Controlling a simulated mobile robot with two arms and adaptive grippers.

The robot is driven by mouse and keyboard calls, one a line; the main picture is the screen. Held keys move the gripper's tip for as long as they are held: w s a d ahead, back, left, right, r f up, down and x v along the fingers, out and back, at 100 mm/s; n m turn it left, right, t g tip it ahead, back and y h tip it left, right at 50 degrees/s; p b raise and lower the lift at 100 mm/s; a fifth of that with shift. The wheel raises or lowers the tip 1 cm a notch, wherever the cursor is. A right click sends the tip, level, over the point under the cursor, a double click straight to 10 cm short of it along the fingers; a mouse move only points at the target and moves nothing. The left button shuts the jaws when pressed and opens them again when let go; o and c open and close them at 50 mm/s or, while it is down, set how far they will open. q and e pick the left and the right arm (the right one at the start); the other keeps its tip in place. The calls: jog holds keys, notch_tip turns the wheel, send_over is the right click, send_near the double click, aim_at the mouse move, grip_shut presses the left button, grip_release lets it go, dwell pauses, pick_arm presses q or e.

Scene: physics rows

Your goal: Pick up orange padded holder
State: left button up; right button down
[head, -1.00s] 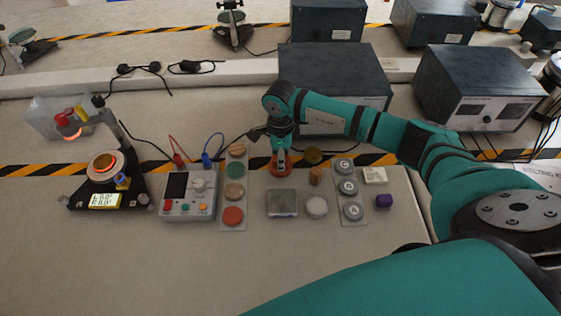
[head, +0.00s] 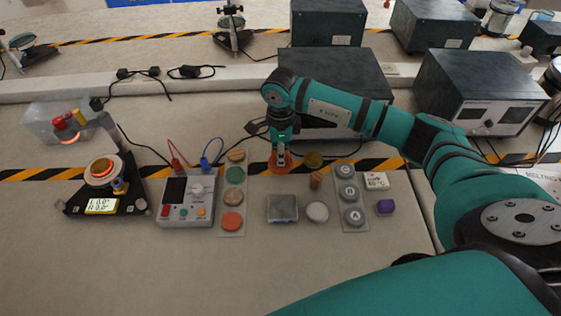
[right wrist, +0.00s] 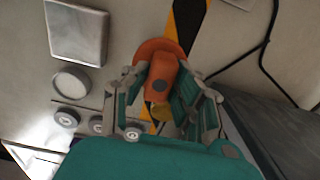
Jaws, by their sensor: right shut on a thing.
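The orange padded holder (head: 279,167) has a round orange base and an upright part. It is at the middle of the bench, by the black-and-yellow stripe. My right gripper (head: 281,151) reaches it from above, with its arm coming in from the right. In the right wrist view the holder (right wrist: 163,72) stands between the fingers of the right gripper (right wrist: 165,92), which are shut on its upright part. The wide base shows beyond the fingertips. Whether a gap lies under the base is hard to tell. My left gripper is in neither view.
A strip of coloured discs (head: 233,199) lies left. Large dark boxes (head: 330,75) stand behind. The front bench is clear.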

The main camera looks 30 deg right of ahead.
jog(key=s+a+r+b, duration=0.1)
jog(key=s+a+b, duration=0.2)
jog(key=s+a, duration=0.7)
jog(key=shift+s+a+r, duration=0.15)
jog(key=shift+s+a, duration=0.1)
jog(key=shift+s, duration=0.85)
